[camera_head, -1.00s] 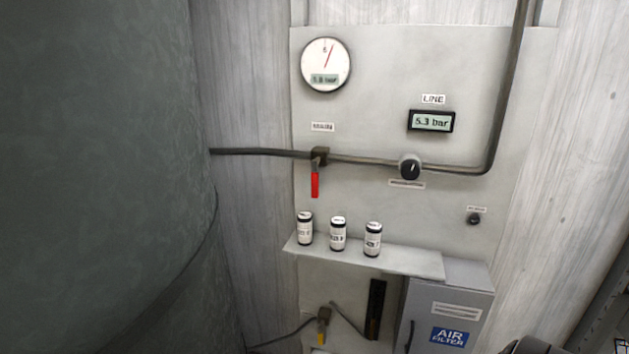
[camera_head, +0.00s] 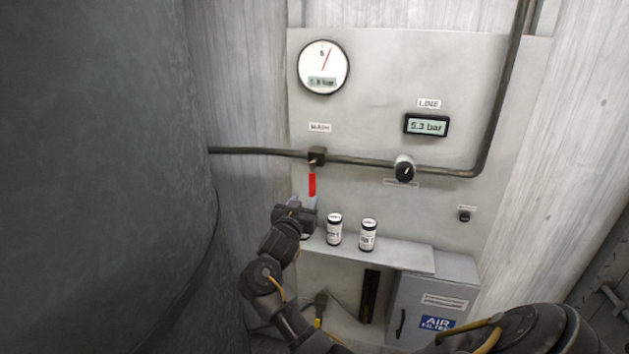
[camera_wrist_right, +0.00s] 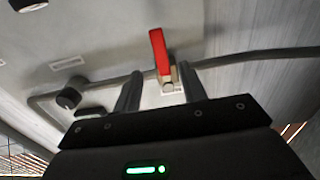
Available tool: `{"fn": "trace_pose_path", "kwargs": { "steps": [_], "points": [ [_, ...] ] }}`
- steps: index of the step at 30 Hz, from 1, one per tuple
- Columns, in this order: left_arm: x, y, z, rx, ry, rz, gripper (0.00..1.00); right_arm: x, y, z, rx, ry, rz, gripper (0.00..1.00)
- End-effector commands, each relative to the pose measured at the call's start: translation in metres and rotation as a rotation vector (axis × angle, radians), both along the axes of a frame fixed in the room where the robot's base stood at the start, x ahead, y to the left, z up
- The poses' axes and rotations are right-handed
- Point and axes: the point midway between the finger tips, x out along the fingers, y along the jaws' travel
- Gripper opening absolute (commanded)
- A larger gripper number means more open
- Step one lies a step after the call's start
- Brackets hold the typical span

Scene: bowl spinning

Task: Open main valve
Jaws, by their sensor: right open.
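The main valve (camera_head: 316,156) sits on the dark pipe under the MAIN label (camera_head: 320,127). Its red handle (camera_head: 312,184) hangs straight down, across the pipe's line. My right gripper (camera_head: 306,200) is at the lower end of the handle in the head view. In the right wrist view, its two open fingers (camera_wrist_right: 161,70) stand on either side of the red handle (camera_wrist_right: 157,48) and valve body, with a gap visible. I cannot tell how far the handle reaches between the fingers in depth. My left gripper is not in view.
A shelf (camera_head: 405,260) just below holds two visible canisters (camera_head: 334,230) right of my gripper; my arm covers its left end. A black knob (camera_head: 404,171) is on the pipe to the right. A large dark tank (camera_head: 95,170) fills the left side.

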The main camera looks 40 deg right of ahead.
Motion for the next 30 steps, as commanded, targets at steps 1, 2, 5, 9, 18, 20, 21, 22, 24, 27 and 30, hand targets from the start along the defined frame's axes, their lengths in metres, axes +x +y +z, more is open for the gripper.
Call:
{"fn": "trace_pose_path", "kwargs": {
  "steps": [1,2,5,9,18,20,21,22,24,27,30],
  "points": [
    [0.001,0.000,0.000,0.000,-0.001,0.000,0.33,-0.001,0.000,0.001,0.002,-0.003,-0.003,0.42],
    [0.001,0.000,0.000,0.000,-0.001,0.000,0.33,-0.001,-0.001,0.001,0.003,-0.004,-0.003,0.42],
    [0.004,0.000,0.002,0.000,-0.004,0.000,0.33,0.002,-0.004,0.002,0.000,-0.001,-0.003,0.42],
    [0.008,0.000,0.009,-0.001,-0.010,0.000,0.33,0.011,-0.018,0.004,-0.002,0.000,-0.004,0.42],
    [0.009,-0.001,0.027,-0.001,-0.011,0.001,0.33,0.043,-0.064,0.004,-0.002,0.001,-0.003,0.42],
    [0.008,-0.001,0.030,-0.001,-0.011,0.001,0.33,0.048,-0.071,0.003,-0.001,0.002,-0.003,0.42],
    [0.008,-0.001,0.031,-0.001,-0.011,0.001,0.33,0.051,-0.075,0.003,-0.002,0.001,-0.003,0.42],
    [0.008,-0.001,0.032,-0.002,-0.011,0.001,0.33,0.053,-0.078,0.003,-0.001,0.000,-0.003,0.42],
    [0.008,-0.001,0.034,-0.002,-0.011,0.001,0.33,0.057,-0.083,0.002,-0.001,0.001,-0.001,0.42],
    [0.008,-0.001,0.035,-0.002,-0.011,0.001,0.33,0.060,-0.088,0.001,0.000,0.000,-0.001,0.42],
    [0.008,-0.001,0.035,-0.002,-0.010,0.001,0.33,0.061,-0.089,0.000,0.001,-0.001,-0.001,0.42]
  ]
}}
